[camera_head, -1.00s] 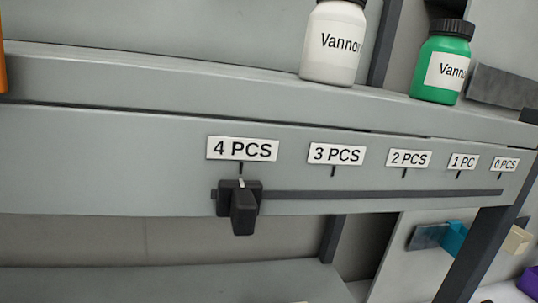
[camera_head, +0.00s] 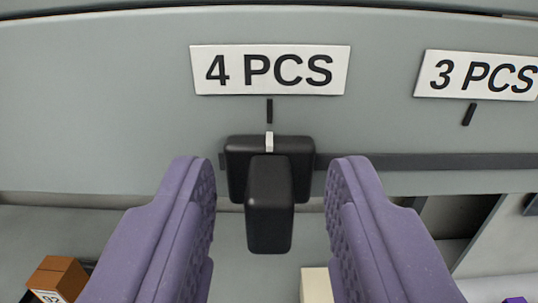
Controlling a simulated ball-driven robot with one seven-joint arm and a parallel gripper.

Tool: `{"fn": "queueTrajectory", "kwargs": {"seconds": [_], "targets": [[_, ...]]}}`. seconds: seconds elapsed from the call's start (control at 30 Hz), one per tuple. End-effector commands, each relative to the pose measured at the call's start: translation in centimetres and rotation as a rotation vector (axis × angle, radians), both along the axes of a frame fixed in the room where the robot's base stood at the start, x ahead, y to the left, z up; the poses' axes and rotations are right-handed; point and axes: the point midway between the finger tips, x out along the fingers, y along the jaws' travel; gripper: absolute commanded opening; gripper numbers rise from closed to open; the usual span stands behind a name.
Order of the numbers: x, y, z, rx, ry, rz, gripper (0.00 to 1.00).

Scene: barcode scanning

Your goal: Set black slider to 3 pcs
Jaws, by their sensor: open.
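The black slider (camera_head: 269,200) sits at the left end of its dark track (camera_head: 430,161) on the grey panel. Its white pointer mark lines up with the tick under the "4 PCS" label (camera_head: 270,70). The "3 PCS" label (camera_head: 478,75) is to the right, with its own tick below it. My gripper (camera_head: 270,195) is open, with one purple finger on each side of the slider's knob. A gap shows between the knob and each finger. How far the fingertips reach in depth is hard to tell.
Below the panel, a brown box (camera_head: 58,278) lies at the lower left and a cream block (camera_head: 316,285) shows between the fingers. A dark post and a small purple item (camera_head: 515,300) are at the lower right. The track to the right is clear.

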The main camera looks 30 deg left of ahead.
Motion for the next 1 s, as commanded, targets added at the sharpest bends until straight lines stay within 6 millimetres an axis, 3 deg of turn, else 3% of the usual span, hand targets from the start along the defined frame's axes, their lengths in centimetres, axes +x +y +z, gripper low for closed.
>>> {"fn": "queueTrajectory", "kwargs": {"seconds": [0.23, 0.4, 0.43, 0.63, 1.0], "targets": [[0.1, 0.1, 0.0, 0.000, 0.000, -0.001, 0.40], [0.1, 0.0, 0.0, 0.000, 0.000, -0.001, 0.01], [0.1, 0.0, 0.0, 0.000, 0.000, -0.001, 0.00], [0.5, -0.6, 0.0, 0.001, 0.001, -0.003, 0.00], [4.2, -6.0, 0.1, 0.001, 0.000, -0.003, 0.00]]}}
